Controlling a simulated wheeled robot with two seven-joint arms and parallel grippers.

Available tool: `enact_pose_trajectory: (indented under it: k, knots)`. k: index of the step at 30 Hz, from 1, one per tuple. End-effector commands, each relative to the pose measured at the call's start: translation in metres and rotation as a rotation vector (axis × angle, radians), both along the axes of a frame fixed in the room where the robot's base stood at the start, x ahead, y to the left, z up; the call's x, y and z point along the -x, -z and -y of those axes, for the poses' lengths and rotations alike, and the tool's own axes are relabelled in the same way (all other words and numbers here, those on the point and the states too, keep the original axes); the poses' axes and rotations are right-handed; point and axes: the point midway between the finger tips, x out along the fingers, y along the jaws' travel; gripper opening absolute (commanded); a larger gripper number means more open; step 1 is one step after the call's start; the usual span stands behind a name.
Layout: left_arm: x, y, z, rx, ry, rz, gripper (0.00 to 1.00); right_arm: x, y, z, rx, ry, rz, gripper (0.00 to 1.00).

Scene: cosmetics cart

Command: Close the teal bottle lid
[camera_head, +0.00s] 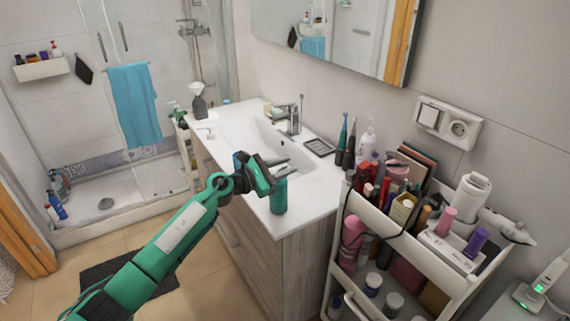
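The teal bottle (279,196) stands upright on the white counter near its front right corner. My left gripper (284,166) reaches in from the left at the bottle's top, its fingers pointing right. Its two grey fingers look apart, with a light gap between them, so it looks open. The gripper partly covers the bottle's top, so I cannot tell how the lid sits or whether the fingers touch it. My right gripper is not in view.
The sink basin (283,138) and faucet (293,120) lie behind the gripper. A small black-edged dish (319,147) and toothbrushes stand at the back right. A cosmetics cart (342,232) full of bottles stands close on the right. The counter's left part is mostly clear.

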Motion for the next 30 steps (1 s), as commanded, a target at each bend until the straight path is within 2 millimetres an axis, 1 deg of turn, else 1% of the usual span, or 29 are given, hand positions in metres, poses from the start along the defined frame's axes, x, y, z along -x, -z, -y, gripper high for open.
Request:
enact_pose_trajectory:
  k: [10, 11, 12, 14, 15, 23, 30]
  knots:
    - [-0.0022, 0.0005, 0.0031, 0.000, 0.000, -0.001, 0.25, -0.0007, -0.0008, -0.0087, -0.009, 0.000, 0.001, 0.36]
    - [-0.0022, 0.0005, 0.0031, 0.000, 0.000, -0.001, 0.22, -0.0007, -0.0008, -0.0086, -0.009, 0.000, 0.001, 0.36]
    - [-0.0022, 0.0005, 0.0031, 0.000, 0.000, -0.001, 0.14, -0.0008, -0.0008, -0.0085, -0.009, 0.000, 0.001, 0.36]
    - [-0.0022, 0.0005, 0.0030, 0.000, 0.000, -0.001, 0.02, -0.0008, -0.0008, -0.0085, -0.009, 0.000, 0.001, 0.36]
    - [-0.0022, 0.0005, 0.0030, 0.000, 0.000, -0.001, 0.00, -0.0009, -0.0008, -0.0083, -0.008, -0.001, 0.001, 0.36]
    - [-0.0026, 0.0002, 0.0027, 0.007, 0.000, -0.012, 0.00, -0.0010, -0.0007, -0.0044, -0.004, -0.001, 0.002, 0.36]
    - [-0.0058, -0.0019, 0.0006, 0.066, 0.001, -0.092, 0.00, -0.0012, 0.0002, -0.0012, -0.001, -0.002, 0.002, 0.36]
